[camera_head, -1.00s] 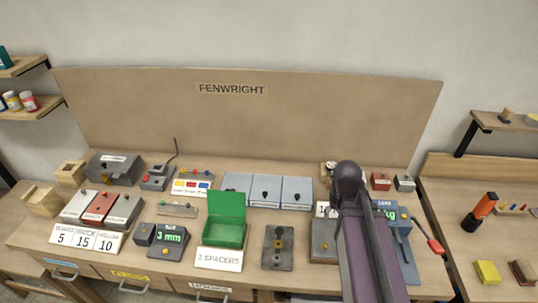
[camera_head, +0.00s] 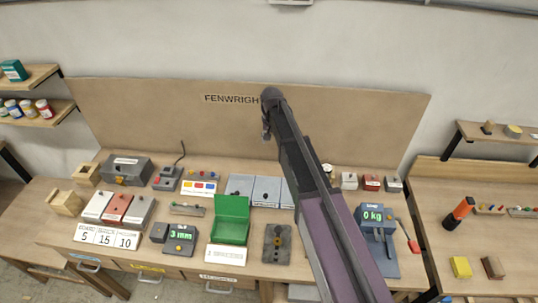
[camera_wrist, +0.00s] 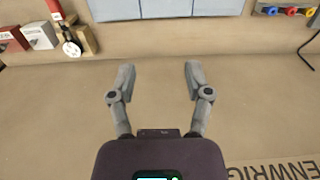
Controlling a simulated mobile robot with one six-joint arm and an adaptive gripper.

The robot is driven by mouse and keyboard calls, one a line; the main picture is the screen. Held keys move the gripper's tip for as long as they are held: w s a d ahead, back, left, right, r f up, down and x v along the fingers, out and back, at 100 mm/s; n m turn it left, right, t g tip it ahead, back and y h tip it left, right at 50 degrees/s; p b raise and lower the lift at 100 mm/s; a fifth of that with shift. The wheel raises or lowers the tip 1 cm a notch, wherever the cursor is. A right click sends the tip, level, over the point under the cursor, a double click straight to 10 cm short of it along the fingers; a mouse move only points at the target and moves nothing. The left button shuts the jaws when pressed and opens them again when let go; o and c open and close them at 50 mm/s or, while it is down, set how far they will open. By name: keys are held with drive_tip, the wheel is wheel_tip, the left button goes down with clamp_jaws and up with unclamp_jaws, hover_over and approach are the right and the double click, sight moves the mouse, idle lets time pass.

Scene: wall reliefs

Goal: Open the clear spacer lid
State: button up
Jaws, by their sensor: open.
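A green box (camera_head: 230,232) stands open on the bench in the head view, behind a white label that read "2 SPACERS" earlier. Its green lid (camera_head: 232,208) stands up at the back. I cannot make out a clear lid in either view. Three pale grey-blue boxes with dark knobs (camera_head: 266,190) stand behind and to the right, partly hidden by my arm; their front edges show at the top of the wrist view (camera_wrist: 160,8). My gripper (camera_wrist: 159,78) is open and empty, in front of the tan backboard, apart from the boxes.
The tan backboard (camera_head: 150,110) rises behind the bench. A dark grey plate (camera_head: 277,243) lies right of the green box. A "3 mm" gauge (camera_head: 180,238) stands to its left. A scale reading "0 kg" (camera_head: 373,218) stands to the right of my arm.

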drive_tip(key=shift+w+a+r, duration=0.35)
drive_tip(key=shift+w+a, duration=0.1)
drive_tip(key=shift+a, duration=0.25)
drive_tip(key=shift+f, duration=0.1)
wheel_tip(320, 180, down, 14)
drive_tip(key=b, duration=1.3)
drive_tip(key=shift+r+b, duration=0.25)
drive_tip(key=shift+b, duration=0.05)
clamp_jaws()
unclamp_jaws()
